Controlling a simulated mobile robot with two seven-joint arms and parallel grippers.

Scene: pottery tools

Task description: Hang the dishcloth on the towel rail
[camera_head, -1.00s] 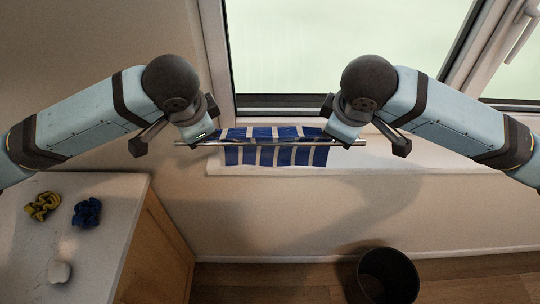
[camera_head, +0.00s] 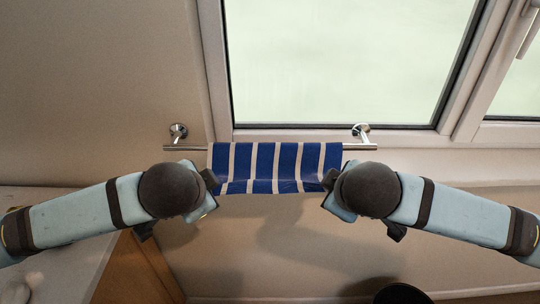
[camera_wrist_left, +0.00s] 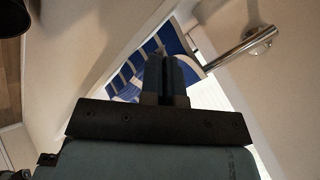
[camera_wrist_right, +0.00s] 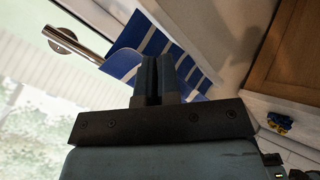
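The dishcloth (camera_head: 275,163), blue with white stripes, lies over the metal towel rail (camera_head: 186,148), and its front part hangs down below the bar. My left gripper (camera_head: 212,186) is at the cloth's lower left corner and my right gripper (camera_head: 329,186) at its lower right corner, both below the rail. In the left wrist view the fingers (camera_wrist_left: 166,62) are closed together against the cloth (camera_wrist_left: 178,42). In the right wrist view the fingers (camera_wrist_right: 157,68) are likewise closed at the cloth (camera_wrist_right: 128,62). The cloth's back part is mostly hidden.
The rail has wall mounts at the left (camera_head: 178,131) and right (camera_head: 361,130). A window (camera_head: 340,60) is behind and above it. A counter (camera_head: 60,262) stands at the lower left. A dark bin (camera_head: 402,294) is at the bottom edge. The wall below the cloth is clear.

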